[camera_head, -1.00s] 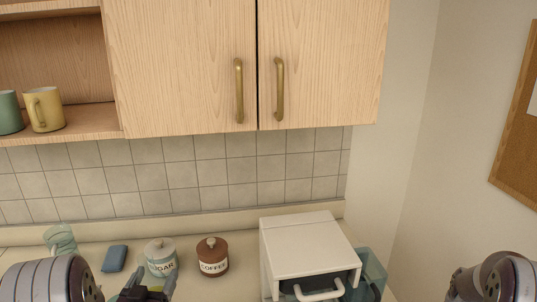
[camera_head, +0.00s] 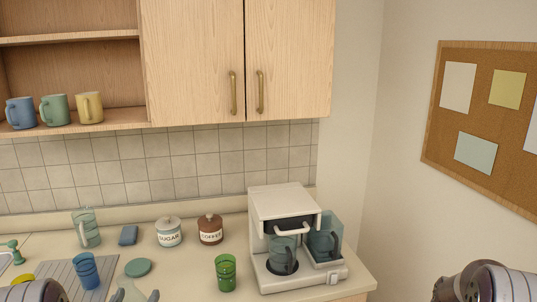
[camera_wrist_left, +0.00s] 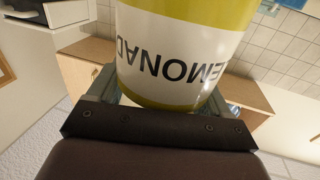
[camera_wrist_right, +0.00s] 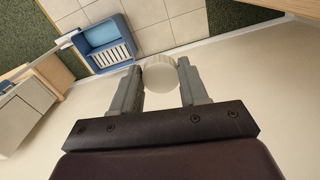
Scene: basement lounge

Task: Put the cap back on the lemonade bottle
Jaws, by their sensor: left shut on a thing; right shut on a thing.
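The lemonade bottle (camera_wrist_left: 180,55) fills the left wrist view, with yellow contents and a white label whose lettering appears upside down. My left gripper (camera_head: 137,295) is shut on it. At the bottom edge of the head view, the bottle's pale, clear top (camera_head: 131,290) shows between the left fingers, with no cap visible on it. The round whitish cap (camera_wrist_right: 160,71) is between the fingertips of my right gripper (camera_wrist_right: 160,68), which is shut on it. The right gripper's fingers are outside the head view; only part of that arm shows at bottom right. Bottle and cap are apart.
The counter (camera_head: 190,275) holds a green glass (camera_head: 226,273), a coffee machine (camera_head: 285,215), sugar (camera_head: 168,232) and coffee (camera_head: 210,229) jars, a teal disc (camera_head: 138,267) and a blue cup (camera_head: 87,270). A blue crate (camera_wrist_right: 103,45) shows beyond the right gripper.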

